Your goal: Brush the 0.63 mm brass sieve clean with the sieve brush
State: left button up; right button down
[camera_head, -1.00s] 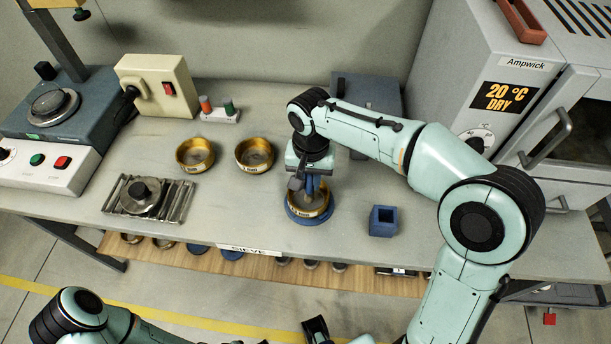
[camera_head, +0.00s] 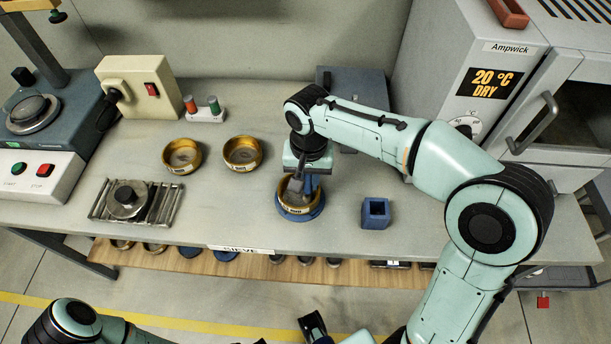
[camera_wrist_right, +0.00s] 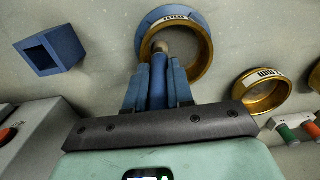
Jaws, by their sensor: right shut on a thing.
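A brass sieve (camera_head: 286,205) sits in a round blue holder (camera_head: 318,209) on the bench; its label is too small to read. It also shows in the wrist view (camera_wrist_right: 206,55), with the blue holder (camera_wrist_right: 143,32) around it. My right gripper (camera_head: 302,182) is above the sieve, pointing down. In the wrist view its blue fingers are shut on the sieve brush (camera_wrist_right: 158,92), whose tan end (camera_wrist_right: 160,47) overlaps the sieve opening. Whether the bristles touch the mesh is hidden. Part of what seems my left gripper (camera_head: 313,326) shows at the bottom edge; its jaws are unclear.
Two more brass sieves (camera_head: 182,156) (camera_head: 242,154) stand to the left, behind a metal rack (camera_head: 155,206) with a round weight. A blue square holder (camera_head: 375,214) stands right of the sieve. The grey oven (camera_head: 480,90) bounds the right side.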

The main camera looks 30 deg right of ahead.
pick_arm(q)
jog(key=shift+r, duration=0.1)
jog(key=shift+w+r+p, duration=0.25)
jog(key=shift+r+p, duration=0.4)
jog(key=shift+p, duration=0.05)
pick_arm(e)
jog(key=shift+w+a, duration=0.35)
jog(key=shift+w, duration=0.2)
jog(key=shift+w+a, duration=0.3)
jog(key=shift+w, duration=0.2)
pick_arm(q)
jog(key=shift+r, duration=0.1)
pick_arm(e)
jog(key=shift+w+a+p, duration=0.6)
jog(key=shift+w+p, duration=0.1)
jog(key=shift+w, duration=0.25)
pick_arm(q)
jog(key=shift+w+r, duration=0.3)
jog(key=shift+r, duration=0.3)
pick_arm(e)
jog(key=shift+s, duration=0.1)
